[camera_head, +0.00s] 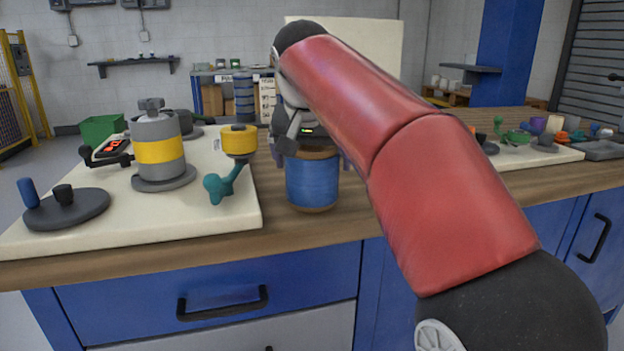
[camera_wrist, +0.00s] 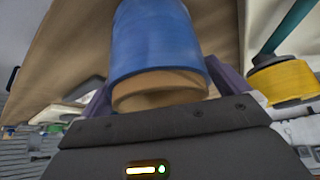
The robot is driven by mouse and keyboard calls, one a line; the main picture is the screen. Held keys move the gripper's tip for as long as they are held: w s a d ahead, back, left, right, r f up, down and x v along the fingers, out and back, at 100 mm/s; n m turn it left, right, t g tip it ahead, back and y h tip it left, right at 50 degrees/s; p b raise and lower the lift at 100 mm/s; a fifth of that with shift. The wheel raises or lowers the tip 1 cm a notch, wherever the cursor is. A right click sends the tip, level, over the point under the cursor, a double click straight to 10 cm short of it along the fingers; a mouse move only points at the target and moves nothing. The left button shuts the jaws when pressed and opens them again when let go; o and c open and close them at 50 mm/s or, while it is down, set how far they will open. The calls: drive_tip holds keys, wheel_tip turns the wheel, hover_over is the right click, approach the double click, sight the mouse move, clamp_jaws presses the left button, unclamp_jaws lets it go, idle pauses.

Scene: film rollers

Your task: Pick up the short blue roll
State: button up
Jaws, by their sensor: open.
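The short blue roll (camera_head: 312,183), blue film on a brown core, stands upright on the wooden bench top near its front edge. In the wrist view the blue roll (camera_wrist: 155,45) fills the top middle, its tan core end facing the camera. My gripper (camera_head: 311,158) is above the roll, pointing down. Its purple fingers (camera_wrist: 165,88) are apart, one on each side of the roll's upper end. I cannot tell whether either finger touches the roll. My red arm hides the bench to the right of the roll.
A pale board (camera_head: 110,215) to the left carries a grey and yellow roller (camera_head: 158,150) and a yellow spool (camera_head: 239,140) on a teal arm, close to my gripper. Another pale board (camera_head: 540,157) with small parts lies at the right. Blue drawers (camera_head: 220,290) are below.

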drive_tip(key=shift+w+f, duration=0.1)
drive_tip(key=shift+f, duration=0.05)
drive_tip(key=c, duration=1.1)
